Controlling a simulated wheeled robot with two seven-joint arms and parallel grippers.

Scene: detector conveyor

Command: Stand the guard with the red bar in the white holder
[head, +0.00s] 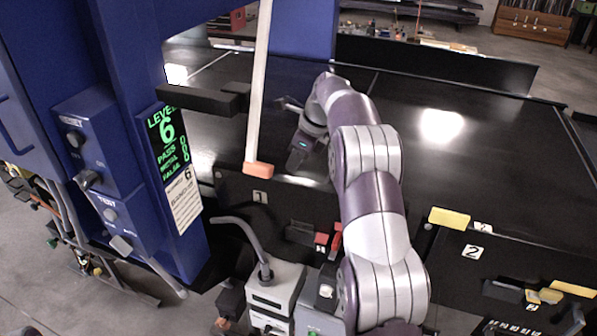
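A dark panel marked 1 (235,195) stands upright at the near edge of the black conveyor, with an orange-red bar (258,169) at its top edge. It looks like the guard with the red bar. A long white upright strip (260,85) rises just behind the bar; I cannot tell whether it is the white holder. My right gripper (297,160) is over the conveyor, right of the orange-red bar and apart from it. Its fingers are dark and small, so their opening is unclear. My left gripper is not in view.
A blue detector frame (130,60) with a green display (168,140) stands at the left, a black arm (205,100) jutting from it. A second panel marked 2 (455,255) has a yellow bar (449,218). The conveyor (480,150) is clear at the right.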

